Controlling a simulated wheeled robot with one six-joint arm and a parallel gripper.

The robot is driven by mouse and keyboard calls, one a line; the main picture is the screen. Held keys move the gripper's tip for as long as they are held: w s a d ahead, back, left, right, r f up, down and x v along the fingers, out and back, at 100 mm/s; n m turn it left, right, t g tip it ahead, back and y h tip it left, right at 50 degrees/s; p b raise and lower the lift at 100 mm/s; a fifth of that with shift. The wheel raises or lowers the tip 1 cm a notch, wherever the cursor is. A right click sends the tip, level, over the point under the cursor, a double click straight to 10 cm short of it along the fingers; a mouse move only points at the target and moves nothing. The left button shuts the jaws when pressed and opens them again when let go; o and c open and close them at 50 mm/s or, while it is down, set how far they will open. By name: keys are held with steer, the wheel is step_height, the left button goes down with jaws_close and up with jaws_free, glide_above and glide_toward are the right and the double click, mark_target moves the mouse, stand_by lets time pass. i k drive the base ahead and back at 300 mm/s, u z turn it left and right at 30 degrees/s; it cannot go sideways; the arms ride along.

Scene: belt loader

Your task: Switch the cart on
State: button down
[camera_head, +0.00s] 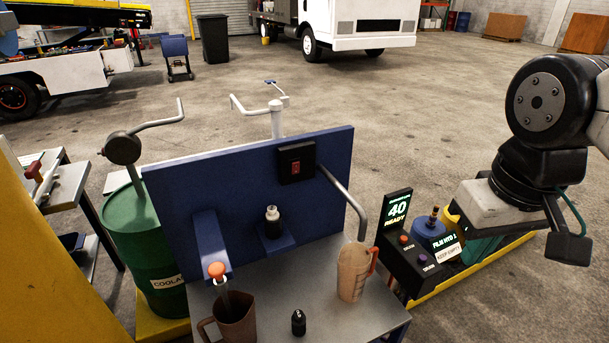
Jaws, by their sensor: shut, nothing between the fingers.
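The cart has a blue upright panel (190,190) above a grey metal top (270,312). A black switch box with a red rocker (296,168) is mounted at the panel's upper right. The rocker's position is too small to read. My gripper (492,206) hangs at the right, well apart from the switch and beyond the cart's right edge. It is shut and empty; its fingertips are hard to make out.
On the cart stand a brown jug (236,322), a tan jug (353,272) and a small black bottle (298,322). A control box reading "40 READY" (398,208) stands right. A green coolant drum (150,250) stands left.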

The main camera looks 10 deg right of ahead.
mark_target(296, 166)
steer(key=k, duration=0.15)
steer(key=u, duration=0.75)
steer(key=i, duration=0.6)
steer(key=z, duration=0.2)
